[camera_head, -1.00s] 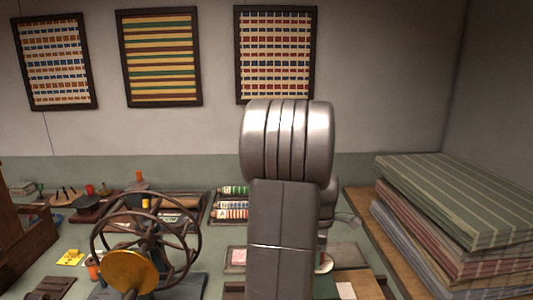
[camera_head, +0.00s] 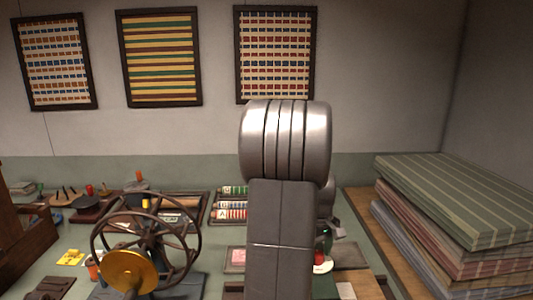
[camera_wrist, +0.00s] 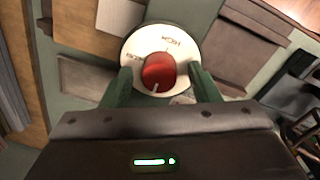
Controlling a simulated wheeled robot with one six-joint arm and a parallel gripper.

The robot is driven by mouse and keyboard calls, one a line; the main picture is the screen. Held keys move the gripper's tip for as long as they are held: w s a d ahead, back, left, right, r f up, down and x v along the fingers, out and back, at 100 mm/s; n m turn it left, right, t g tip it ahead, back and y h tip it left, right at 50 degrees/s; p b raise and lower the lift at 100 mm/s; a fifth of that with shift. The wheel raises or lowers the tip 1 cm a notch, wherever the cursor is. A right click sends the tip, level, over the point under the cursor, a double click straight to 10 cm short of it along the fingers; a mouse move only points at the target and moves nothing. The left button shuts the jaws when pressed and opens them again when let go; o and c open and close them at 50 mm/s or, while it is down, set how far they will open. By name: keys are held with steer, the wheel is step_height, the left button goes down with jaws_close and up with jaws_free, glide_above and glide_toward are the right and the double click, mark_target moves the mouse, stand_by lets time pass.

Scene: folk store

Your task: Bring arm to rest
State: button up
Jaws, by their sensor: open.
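My gripper (camera_wrist: 164,84) is open in the wrist view, with its two dark green fingers apart. A round white dial (camera_wrist: 134,46) with a red knob (camera_wrist: 158,72) shows between and beyond the fingertips. The dial has dark lettering, and I cannot tell whether the fingers touch it. In the head view my arm rises in the middle and hides most of the gripper. The red knob (camera_head: 320,257) and the white dial (camera_head: 323,268) show just right of the arm.
A spoked handwheel (camera_head: 196,232) stands left of my arm on the green table. Stacked striped cloth (camera_head: 455,200) fills the right side. Labelled rolls (camera_head: 230,214) lie behind the arm. A wooden box (camera_head: 22,235) is at far left. Framed textiles hang on the wall.

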steer(key=shift+m, duration=2.3)
